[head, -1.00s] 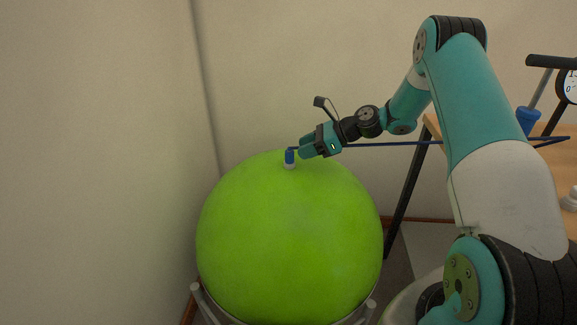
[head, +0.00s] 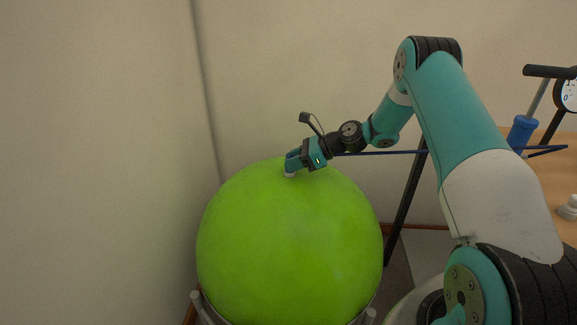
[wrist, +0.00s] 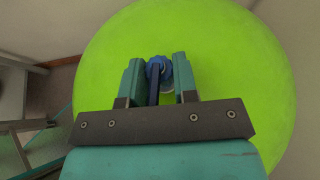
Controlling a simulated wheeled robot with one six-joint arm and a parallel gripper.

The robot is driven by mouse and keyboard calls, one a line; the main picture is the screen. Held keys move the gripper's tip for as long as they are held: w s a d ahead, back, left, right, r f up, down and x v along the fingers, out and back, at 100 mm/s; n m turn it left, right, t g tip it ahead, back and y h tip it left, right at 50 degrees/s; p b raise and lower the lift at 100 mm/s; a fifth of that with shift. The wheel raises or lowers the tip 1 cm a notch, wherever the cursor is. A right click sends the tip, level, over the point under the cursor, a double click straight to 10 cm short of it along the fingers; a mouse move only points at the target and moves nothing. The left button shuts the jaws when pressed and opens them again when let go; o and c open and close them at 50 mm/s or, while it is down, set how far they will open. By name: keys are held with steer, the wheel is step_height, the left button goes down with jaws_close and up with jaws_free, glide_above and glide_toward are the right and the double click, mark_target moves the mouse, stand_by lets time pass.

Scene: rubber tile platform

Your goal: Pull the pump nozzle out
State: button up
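The large bright green ball (head: 290,245) stands in the middle of the head view, with a white valve (head: 289,174) at its top. The blue pump nozzle (wrist: 157,70) sits at the ball's top and shows in the wrist view. My gripper (wrist: 159,68) has one finger on each side of the nozzle, very close to it. I cannot tell whether the fingers press on it. In the head view my gripper (head: 291,161) is tilted down over the valve, and its fingers hide most of the nozzle. The blue hose (wrist: 153,93) runs back from the nozzle between the fingers.
The hose (head: 390,152) stretches right towards the blue hand pump (head: 521,133) with its gauge (head: 567,92) by the wooden table (head: 550,180). A grey metal ring stand (head: 198,303) holds the ball. A plain wall is behind; the space above the ball is clear.

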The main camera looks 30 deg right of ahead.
steer(key=o, duration=0.3)
jaws_close()
steer(key=shift+r+p, duration=0.35)
steer(key=shift+p, duration=0.05)
steer(key=shift+r+p, duration=2.65)
